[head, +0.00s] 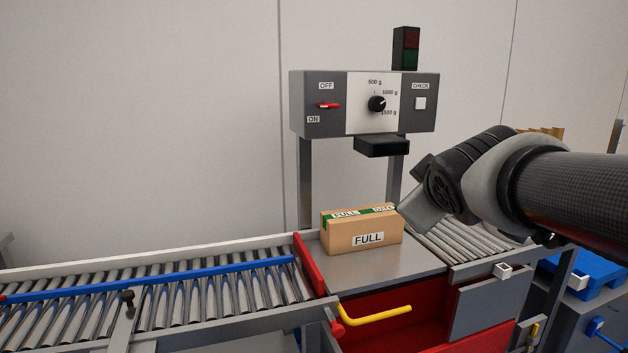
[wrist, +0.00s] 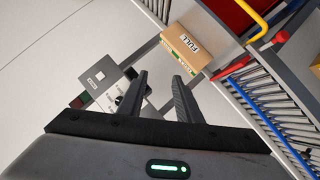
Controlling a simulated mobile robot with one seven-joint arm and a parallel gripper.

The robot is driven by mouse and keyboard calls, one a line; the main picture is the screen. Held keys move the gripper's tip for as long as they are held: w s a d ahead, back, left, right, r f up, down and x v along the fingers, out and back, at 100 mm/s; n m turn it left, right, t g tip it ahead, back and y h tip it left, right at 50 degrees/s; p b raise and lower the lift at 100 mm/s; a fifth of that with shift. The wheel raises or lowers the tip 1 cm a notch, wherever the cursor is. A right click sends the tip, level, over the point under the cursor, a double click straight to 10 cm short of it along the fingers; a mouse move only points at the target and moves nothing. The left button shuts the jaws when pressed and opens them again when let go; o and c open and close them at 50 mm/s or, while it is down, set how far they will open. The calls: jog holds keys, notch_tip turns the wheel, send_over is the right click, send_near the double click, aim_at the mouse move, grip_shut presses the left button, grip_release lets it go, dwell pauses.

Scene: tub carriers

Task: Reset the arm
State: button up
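My gripper shows in the wrist view (wrist: 162,92) with its two dark fingers apart and nothing between them. In the head view my arm reaches in from the right, and its end (head: 422,208) is to the right of the box and in front of the rollers; the fingers cannot be made out there. A brown cardboard box (head: 362,236) with green tape and a FULL label sits upright on a grey plate (head: 400,262) between two roller tracks. The box also shows in the wrist view (wrist: 187,50), beyond the fingertips.
A control panel (head: 311,98) with a red switch, a dial and a CHECK button stands behind the box. A red gate (head: 315,265) stands left of the box. A blue rail (head: 170,278) crosses the left rollers. A yellow handle (head: 375,315) juts out in front. A blue pallet (head: 590,272) is at right.

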jog(key=s+a+f+m+g+y, duration=0.1)
jog(key=s+a+f+m+g, duration=0.2)
jog(key=s+f, duration=0.55)
jog(key=s+a+f+m+g+y, duration=0.1)
jog(key=s+f+m+g, duration=0.4)
jog(key=s, duration=0.6)
notch_tip(320, 180, up, 25)
jog(key=s+p, duration=0.1)
jog(key=p, duration=2.6)
jog(key=shift+a+n+t, duration=0.3)
jog(key=shift+a+t, duration=0.1)
jog(key=shift+s, duration=0.1)
